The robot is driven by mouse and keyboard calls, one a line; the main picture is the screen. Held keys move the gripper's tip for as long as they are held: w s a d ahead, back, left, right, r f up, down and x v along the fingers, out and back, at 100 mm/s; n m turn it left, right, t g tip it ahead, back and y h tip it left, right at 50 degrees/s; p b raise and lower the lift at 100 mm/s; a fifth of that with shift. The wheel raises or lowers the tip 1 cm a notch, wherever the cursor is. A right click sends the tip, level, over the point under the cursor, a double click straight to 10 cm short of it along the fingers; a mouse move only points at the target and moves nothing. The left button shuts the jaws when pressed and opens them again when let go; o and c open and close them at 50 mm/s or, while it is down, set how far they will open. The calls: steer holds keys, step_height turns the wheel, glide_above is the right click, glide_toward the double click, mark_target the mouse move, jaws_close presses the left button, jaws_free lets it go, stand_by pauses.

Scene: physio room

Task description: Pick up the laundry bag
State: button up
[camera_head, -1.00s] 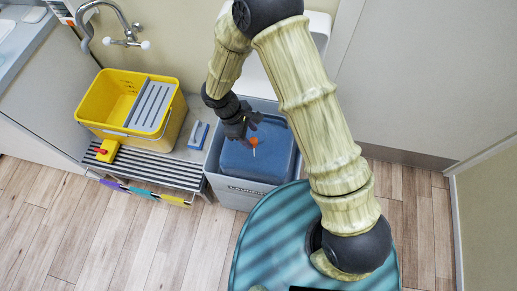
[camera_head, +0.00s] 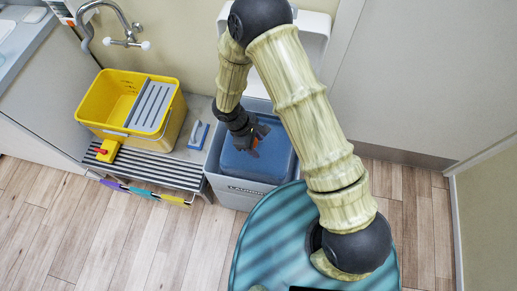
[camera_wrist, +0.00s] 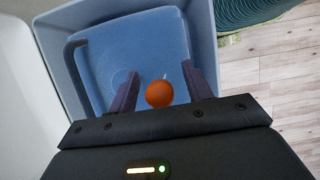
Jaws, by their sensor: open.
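The laundry bag (camera_head: 232,163) is a blue, flat-topped soft block inside a grey bin (camera_head: 236,196) with lettering on its front. An orange ball (camera_wrist: 160,94) with a short pale tip shows over the bag's top in the wrist view. I cannot tell how it joins the bag. My gripper (camera_head: 255,150) is over the bag, pointing down into the bin. In the wrist view my gripper (camera_wrist: 159,76) is open, with one dark finger on each side of the orange ball and gaps between. In the head view my gripper mostly hides the ball.
Left of the bin, a slatted bench (camera_head: 150,172) holds a yellow bucket (camera_head: 104,119) and a blue-and-white brush (camera_head: 198,135). A white panel or unit (camera_head: 313,33) stands behind the bin. Wooden floor (camera_head: 95,235) is clear at front left.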

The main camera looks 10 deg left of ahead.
steer(key=shift+c, duration=0.2)
jaws_close()
stand_by(0.3)
